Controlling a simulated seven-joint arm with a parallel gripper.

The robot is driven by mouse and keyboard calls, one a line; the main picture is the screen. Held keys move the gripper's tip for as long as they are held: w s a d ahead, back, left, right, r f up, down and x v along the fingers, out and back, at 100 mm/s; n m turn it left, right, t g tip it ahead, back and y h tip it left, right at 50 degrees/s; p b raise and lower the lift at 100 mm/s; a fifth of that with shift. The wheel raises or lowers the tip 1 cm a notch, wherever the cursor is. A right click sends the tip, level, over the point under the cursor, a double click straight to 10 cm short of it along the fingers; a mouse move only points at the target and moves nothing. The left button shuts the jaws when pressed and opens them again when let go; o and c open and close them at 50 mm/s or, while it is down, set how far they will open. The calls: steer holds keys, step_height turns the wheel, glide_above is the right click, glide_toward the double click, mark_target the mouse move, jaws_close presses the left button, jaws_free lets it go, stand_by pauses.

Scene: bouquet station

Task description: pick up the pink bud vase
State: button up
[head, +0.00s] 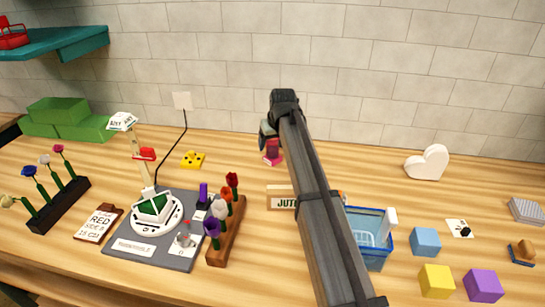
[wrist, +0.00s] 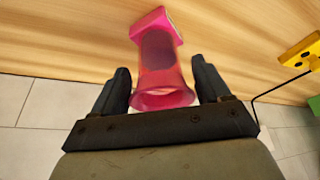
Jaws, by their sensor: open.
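The pink bud vase (wrist: 162,60) shows large in the wrist view, with a square base and a flared round mouth. Its mouth lies between the two fingers of my gripper (wrist: 162,88), which is open. In the head view the vase (head: 272,152) is a small pink shape on the table towards the back wall, partly hidden by my gripper (head: 266,133) and arm.
A yellow block (head: 193,159) with dark dots lies left of the vase. A grey scale station (head: 150,240) and flower racks stand front left. A blue basket (head: 372,235) and coloured cubes stand right. A white heart (head: 427,163) stands back right. The tiled wall is close behind.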

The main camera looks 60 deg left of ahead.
mark_target(272, 146)
steer(key=shift+x, duration=1.5)
steer(key=shift+c, duration=0.3)
steer(key=c, duration=1.2)
